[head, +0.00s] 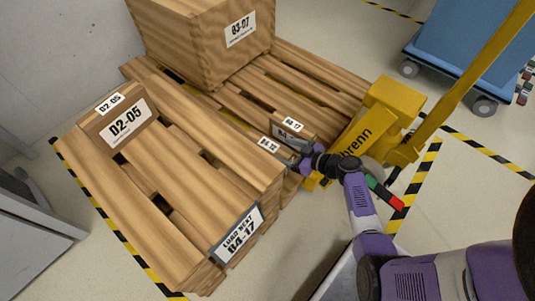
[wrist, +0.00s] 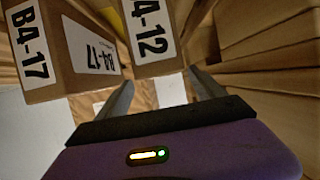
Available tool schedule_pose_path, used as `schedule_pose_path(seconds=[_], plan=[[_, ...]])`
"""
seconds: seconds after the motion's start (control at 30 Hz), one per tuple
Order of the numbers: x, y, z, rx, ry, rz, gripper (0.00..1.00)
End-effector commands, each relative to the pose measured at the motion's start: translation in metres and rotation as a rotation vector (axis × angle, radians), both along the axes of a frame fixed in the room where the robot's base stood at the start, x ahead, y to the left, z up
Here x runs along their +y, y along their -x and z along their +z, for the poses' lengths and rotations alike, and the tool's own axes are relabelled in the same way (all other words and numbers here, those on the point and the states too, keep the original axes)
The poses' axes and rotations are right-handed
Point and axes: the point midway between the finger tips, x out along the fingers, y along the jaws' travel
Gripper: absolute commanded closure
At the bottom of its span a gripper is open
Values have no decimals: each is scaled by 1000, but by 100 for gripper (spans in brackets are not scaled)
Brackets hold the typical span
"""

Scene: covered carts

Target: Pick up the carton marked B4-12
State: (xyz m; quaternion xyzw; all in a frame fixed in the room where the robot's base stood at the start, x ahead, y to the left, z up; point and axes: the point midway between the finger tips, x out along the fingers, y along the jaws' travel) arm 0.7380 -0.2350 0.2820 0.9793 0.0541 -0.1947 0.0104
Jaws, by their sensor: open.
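The carton marked B4-12 (head: 268,143) sits low in the gap between the two wooden pallet stacks, and mostly only its white label shows in the head view. In the wrist view the B4-12 carton (wrist: 152,32) is straight ahead, its label partly cut off by the top edge. A carton marked B4-17 (wrist: 62,50) stands close on its left there, and in the head view the B4-17 carton (head: 289,125) is just behind it. My gripper (head: 294,157) is open and empty, its fingers (wrist: 165,93) pointing towards the B4-12 carton. I cannot tell whether they touch it.
A wooden crate marked 03-07 (head: 190,40) stands on the far stack (head: 320,75). A yellow pallet jack (head: 393,100) is right of my gripper. A blue cart (head: 465,45) stands back right.

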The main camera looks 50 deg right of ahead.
Motion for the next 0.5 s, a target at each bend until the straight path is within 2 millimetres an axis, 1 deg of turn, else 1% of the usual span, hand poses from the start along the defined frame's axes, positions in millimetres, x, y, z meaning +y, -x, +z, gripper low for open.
schedule_pose_path(seconds=[0.2,0.3,0.4,0.5], plan=[[8,-27,-14,0,1,1,22],[8,-38,-18,-1,1,0,22],[9,-44,-20,0,1,-1,22],[9,-45,-19,0,1,-2,22]])
